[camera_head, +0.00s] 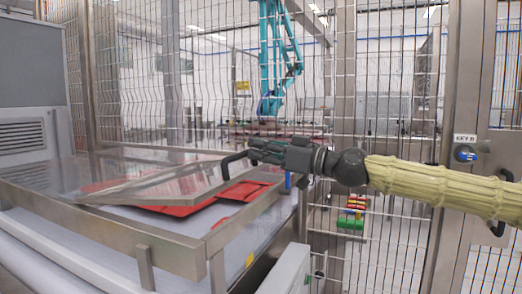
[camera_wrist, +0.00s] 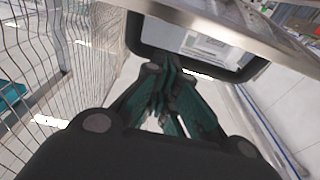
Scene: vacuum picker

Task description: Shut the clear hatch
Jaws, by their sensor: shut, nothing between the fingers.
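The clear hatch (camera_head: 178,184) is a see-through panel with a metal edge on the machine at left in the head view. It is tilted, with its right edge raised above the metal surround (camera_head: 120,232). A black handle (camera_head: 226,164) is on its raised edge. My gripper (camera_head: 252,150) is at this handle, with its tip beside or against it; contact is unclear. In the wrist view the handle (camera_wrist: 133,38) loops beyond my shut, empty fingers (camera_wrist: 168,75), under the hatch's metal edge (camera_wrist: 210,22).
Red pieces (camera_head: 180,208) lie beneath the hatch on a pale surface. A wire mesh fence (camera_head: 380,110) stands behind, with a teal robot arm (camera_head: 272,50) beyond it. A key switch (camera_head: 465,153) is on the post at right. Coloured bins (camera_head: 352,215) show low behind the fence.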

